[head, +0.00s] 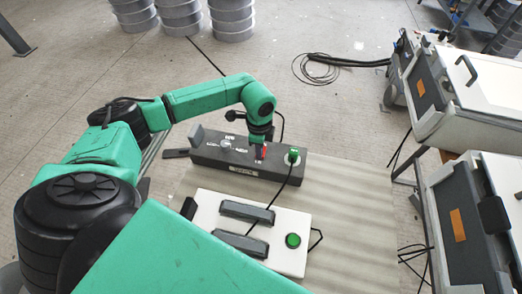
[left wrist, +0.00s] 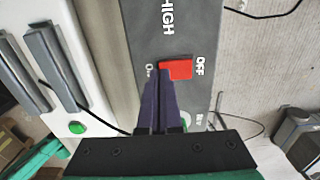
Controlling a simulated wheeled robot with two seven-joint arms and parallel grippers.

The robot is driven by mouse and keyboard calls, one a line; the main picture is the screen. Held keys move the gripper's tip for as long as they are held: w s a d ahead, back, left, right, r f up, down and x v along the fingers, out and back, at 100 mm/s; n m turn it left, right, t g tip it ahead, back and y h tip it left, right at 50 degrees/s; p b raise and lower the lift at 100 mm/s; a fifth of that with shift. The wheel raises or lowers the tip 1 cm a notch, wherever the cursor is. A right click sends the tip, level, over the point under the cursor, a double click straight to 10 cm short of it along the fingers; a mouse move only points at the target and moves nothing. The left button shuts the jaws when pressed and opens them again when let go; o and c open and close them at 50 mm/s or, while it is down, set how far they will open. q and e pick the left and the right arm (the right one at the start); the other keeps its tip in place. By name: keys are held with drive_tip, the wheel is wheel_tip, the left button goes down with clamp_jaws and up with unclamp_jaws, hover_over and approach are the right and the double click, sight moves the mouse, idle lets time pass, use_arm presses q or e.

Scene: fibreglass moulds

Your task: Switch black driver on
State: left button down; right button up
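The black driver (head: 222,160) is a long dark box on the table in the head view. Its top fills the middle of the left wrist view (left wrist: 150,40), with the word HIGH printed on it. A red switch (left wrist: 178,70) sits on it, with OFF lettered at its right and small lettering, hard to read, at its left. My left gripper (left wrist: 160,88) is shut and empty. Its dark fingertips are at the switch's lower left edge; I cannot tell whether they touch. In the head view my left gripper (head: 259,150) hides part of the switch. My right gripper is not in view.
A white box (head: 212,209) with two grey bars and a green button (head: 293,240) lies in front of the driver. A green knob (head: 294,155) stands at the driver's right end. A black cable runs between them. Grey-and-white cases (head: 480,110) stand at the right.

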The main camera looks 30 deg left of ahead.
use_arm(q)
drive_tip(key=shift+f, duration=0.2)
wheel_tip(320, 180, up, 7)
drive_tip(key=p, duration=0.5)
drive_tip(key=shift+r+p, duration=0.15)
drive_tip(key=shift+p, duration=0.25)
